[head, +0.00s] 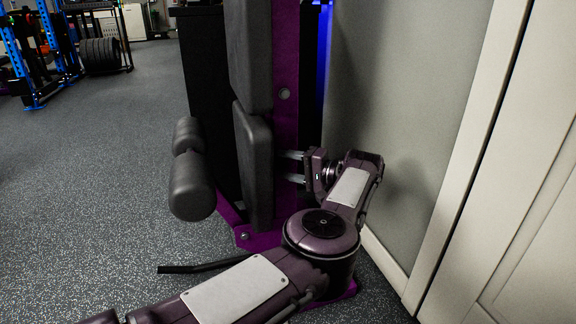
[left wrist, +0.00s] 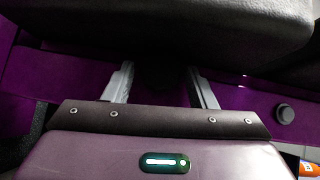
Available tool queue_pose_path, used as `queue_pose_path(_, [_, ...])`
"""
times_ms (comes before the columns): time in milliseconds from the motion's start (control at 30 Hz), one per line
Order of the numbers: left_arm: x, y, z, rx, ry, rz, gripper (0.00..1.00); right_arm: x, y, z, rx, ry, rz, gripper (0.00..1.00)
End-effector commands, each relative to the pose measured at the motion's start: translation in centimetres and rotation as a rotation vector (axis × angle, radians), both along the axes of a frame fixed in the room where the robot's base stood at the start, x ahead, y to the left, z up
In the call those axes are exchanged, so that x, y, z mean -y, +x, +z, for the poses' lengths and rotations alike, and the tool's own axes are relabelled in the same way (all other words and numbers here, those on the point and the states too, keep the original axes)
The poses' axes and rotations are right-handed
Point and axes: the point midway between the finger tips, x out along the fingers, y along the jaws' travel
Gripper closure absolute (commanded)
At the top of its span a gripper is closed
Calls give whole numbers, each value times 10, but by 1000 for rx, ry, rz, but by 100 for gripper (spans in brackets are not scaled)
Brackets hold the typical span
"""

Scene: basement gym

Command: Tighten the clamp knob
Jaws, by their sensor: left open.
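A round grey knob (head: 285,94), the only knob-like part I can make out, sits on the purple upright of a gym machine. A similar dark round knob shows at the right in the left wrist view (left wrist: 285,113). I cannot tell for sure that it is the clamp knob. My left gripper (head: 291,168) is open beside the upright, below that knob, fingers pointing at the machine. In the left wrist view the two fingers (left wrist: 160,82) are apart, with a dark shaded patch between them and no clear object. My right gripper is not in view.
Black pads (head: 258,165) and a padded roller (head: 191,185) are close to the left gripper. A grey wall (head: 400,130) and white panels stand close on the right. Speckled floor (head: 90,180) is open at left. An orange item (left wrist: 309,169) shows in the left wrist view.

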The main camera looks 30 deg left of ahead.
Motion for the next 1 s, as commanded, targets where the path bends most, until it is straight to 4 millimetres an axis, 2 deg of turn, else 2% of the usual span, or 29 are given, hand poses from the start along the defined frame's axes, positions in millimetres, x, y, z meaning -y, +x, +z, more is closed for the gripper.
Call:
queue_pose_path(167, [26, 3, 6, 1, -5, -4, 49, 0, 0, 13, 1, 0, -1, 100])
queue_pose_path(300, [50, 4, 6, 0, -4, -3, 49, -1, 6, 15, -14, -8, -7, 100])
queue_pose_path(500, [72, 6, 6, -1, -1, -1, 49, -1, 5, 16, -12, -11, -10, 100])
queue_pose_path(867, [75, 6, 6, 1, -1, 0, 49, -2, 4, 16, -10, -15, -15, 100])
queue_pose_path(1000, [71, 4, 4, 66, 29, 18, 49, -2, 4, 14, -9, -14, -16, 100])
